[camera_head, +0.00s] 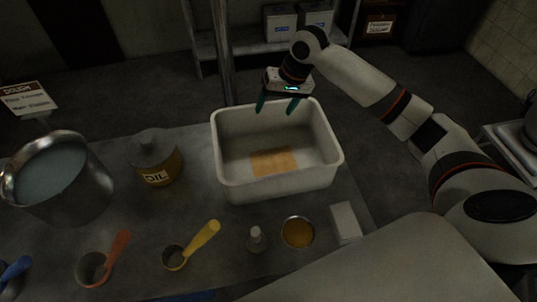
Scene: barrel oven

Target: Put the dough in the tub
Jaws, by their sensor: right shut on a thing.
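The tub (236,188) is a white open rectangular box standing upright on the table. A flat tan patch (274,162) lies on its floor; I cannot tell whether it is dough. My right gripper (275,110) points down at the tub's far rim. Its dark green fingers stand apart and overlap the rim in the picture. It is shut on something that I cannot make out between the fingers. A steel pot (92,199) with a grey-blue surface inside stands at the left, near a sign reading DOUGH (27,99). My left gripper is not in view.
The grey table (205,206) holds an oil jar (155,157), an orange-handled scoop (117,248), a yellow-handled scoop (202,238), a small shaker (256,239), a bowl of yellow-brown stuff (297,232) and a white block (345,222). A post (223,55) rises behind the tub.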

